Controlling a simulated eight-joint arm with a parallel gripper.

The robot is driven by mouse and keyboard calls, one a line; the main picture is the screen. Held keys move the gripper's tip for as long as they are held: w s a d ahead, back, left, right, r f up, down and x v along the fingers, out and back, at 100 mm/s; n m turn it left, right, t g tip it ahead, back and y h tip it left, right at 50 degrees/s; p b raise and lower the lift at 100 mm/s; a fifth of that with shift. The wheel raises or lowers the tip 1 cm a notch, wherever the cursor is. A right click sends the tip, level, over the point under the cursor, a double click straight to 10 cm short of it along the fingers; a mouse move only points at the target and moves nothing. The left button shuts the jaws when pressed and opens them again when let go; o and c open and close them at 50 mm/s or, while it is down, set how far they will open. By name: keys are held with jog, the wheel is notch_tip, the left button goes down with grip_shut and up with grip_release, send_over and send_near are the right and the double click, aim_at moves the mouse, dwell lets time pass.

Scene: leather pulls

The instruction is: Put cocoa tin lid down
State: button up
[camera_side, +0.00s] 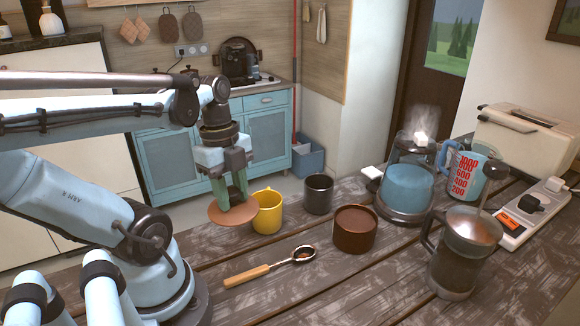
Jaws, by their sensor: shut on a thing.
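The cocoa tin lid (222,215) is a flat reddish-brown disc near the table's back edge, just left of the yellow mug (267,213). My gripper (231,197) points down with its green fingers shut on the lid from above. I cannot tell whether the lid touches the tabletop. The cocoa tin (355,236) is a short dark brown round tin, standing open to the right, with brown contents showing.
A dark grey mug (318,194) stands behind the tin. A spoon (262,273) with a wooden handle lies in front. A steaming kettle (405,190), a French press (463,255), a measuring jug (466,175) and a power strip (530,212) crowd the right side. The front middle is clear.

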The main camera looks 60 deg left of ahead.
aim_at(212, 213)
jog(key=shift+m, duration=0.9)
jog(key=s, duration=0.1)
jog(key=s+f, duration=0.2)
jog(key=s, duration=0.1)
jog(key=shift+s+a+f, duration=0.1)
jog(key=shift+a+f, duration=0.05)
jog(key=shift+a, duration=0.15)
jog(key=shift+f, duration=3.95)
jog(key=o, duration=1.1)
jog(key=shift+f, duration=0.15)
jog(key=shift+c, duration=0.2)
